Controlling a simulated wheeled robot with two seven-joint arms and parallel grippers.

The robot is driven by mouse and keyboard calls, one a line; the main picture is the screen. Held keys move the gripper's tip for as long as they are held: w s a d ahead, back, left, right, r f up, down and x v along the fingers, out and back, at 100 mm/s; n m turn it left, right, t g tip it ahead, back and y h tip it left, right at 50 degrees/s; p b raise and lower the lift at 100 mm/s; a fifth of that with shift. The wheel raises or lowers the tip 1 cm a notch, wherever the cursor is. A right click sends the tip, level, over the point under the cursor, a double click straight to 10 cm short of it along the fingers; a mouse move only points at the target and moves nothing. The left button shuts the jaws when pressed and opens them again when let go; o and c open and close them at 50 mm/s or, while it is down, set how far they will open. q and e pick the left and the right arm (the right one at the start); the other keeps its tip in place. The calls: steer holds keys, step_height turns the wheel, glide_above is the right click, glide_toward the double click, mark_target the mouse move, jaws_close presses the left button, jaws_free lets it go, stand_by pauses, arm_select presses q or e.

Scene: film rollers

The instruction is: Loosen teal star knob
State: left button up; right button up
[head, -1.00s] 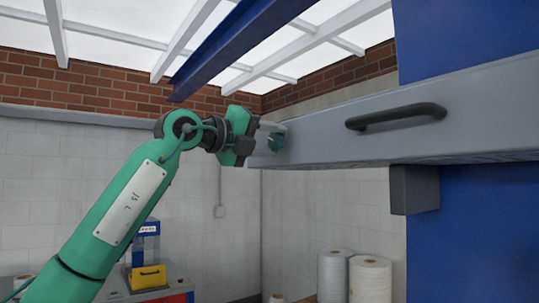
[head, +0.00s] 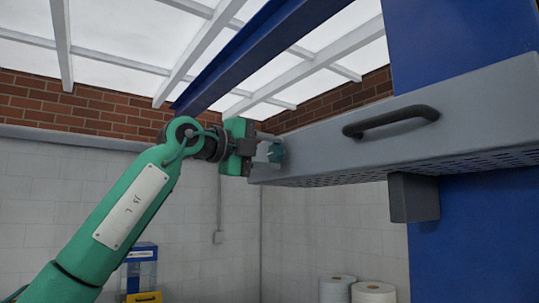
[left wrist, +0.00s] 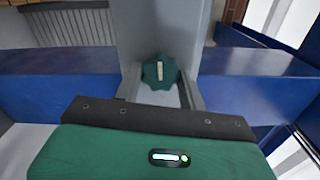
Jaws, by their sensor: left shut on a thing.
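The teal star knob (head: 276,152) sits on the end of the grey beam in the head view. In the left wrist view the knob (left wrist: 153,73) shows its lobed face with a pale bar mark, close to upright. My left gripper (head: 268,150) is at the knob, its fingers reaching to it from the left. In the left wrist view the gripper (left wrist: 158,88) has a finger on each side of the knob and is shut on it. The fingers partly hide the knob in the head view. My right gripper is in neither view.
The grey beam (head: 330,150) carries a black handle (head: 391,121) and a grey block (head: 413,198) below, against a blue column (head: 480,230). A blue overhead beam (head: 260,50) runs above. White rolls (head: 373,292) stand low. The space below the beam's left end is clear.

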arm_select(q)
steer(key=o, duration=1)
steer(key=shift+a, duration=0.1)
steer(key=shift+s+a+f, duration=0.1)
steer(key=shift+s+a, duration=0.05)
steer(key=shift+a, duration=0.05)
steer(key=b+v, duration=0.1)
steer(key=v, duration=0.1)
steer(key=shift+s+a+f+b, duration=0.15)
steer(key=shift+a+b, duration=0.1)
steer(key=shift+b, duration=0.1)
steer(key=b, duration=0.3)
glide_toward(273, 155)
steer(key=v, duration=0.4)
steer(key=shift+s+a+r, duration=0.25)
steer(key=shift+a, duration=0.1)
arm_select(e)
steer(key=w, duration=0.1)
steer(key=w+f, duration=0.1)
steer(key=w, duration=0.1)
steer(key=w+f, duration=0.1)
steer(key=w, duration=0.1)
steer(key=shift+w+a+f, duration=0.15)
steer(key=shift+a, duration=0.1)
